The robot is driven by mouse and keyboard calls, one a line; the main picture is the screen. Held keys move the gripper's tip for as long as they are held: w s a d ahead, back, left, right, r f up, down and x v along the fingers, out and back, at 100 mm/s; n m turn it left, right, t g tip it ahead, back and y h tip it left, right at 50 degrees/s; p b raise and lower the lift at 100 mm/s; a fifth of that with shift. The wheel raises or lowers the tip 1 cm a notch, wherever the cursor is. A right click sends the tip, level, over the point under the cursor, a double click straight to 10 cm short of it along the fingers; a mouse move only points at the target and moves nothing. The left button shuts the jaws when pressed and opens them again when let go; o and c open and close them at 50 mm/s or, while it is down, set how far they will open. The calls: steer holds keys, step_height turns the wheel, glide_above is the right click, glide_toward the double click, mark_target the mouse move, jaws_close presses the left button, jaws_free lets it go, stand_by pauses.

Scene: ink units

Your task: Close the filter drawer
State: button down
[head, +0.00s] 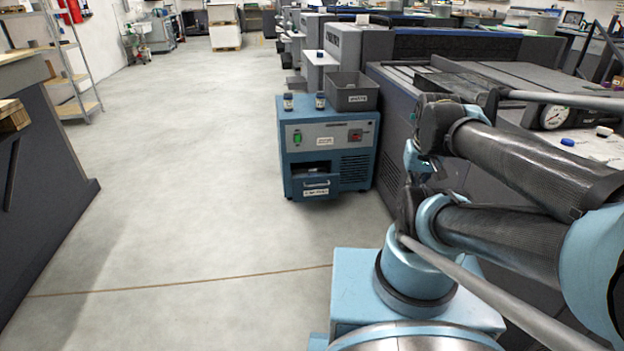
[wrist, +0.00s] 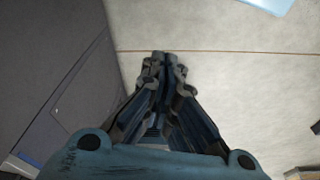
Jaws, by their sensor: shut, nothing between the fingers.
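The blue ink unit (head: 350,172) stands on the floor beside the large grey press. Its filter drawer (head: 317,190) is low on the front, with a pale handle and a label. The drawer front seems to stand out a little, with a dark opening above it; how far it is out is hard to tell. In the wrist view my gripper (wrist: 165,62) is shut and empty, pointing at bare floor, well away from the drawer. In the head view my folded arm is at the right, and I cannot make out the fingertips clearly.
A dark bench (head: 45,170) is at the left. The floor (head: 190,180) before and left of the unit is clear.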

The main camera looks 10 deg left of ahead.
steer(key=w+a+r+m+h, duration=0.15)
steer(key=w+r, duration=0.25)
steer(key=w, duration=0.6)
steer(key=w+a+r+m, duration=0.1)
steer(key=w+r+m, duration=0.15)
steer(key=w, duration=0.65)
steer(key=w+a+f+m+t, duration=0.15)
steer(key=w+a, duration=0.35)
steer(key=w, duration=0.6)
steer(key=w+a+f+m, duration=0.2)
steer(key=w+a+f, duration=0.15)
steer(key=w, duration=0.65)
steer(key=w+a+f+m+t+h, duration=0.1)
steer(key=w+a+f+m, duration=0.1)
steer(key=w+a+f, duration=0.7)
steer(key=m+t, duration=0.2)
steer(key=m, duration=0.2)
glide_toward(312, 177)
steer(key=s+d+f, duration=0.1)
steer(key=d+f, duration=0.2)
steer(key=f, duration=0.2)
steer(key=w, duration=0.2)
steer(key=shift+w+a+f, duration=0.2)
steer(key=shift+w+f, duration=0.15)
steer(key=shift+w+a, duration=0.15)
steer(key=shift+w, duration=0.45)
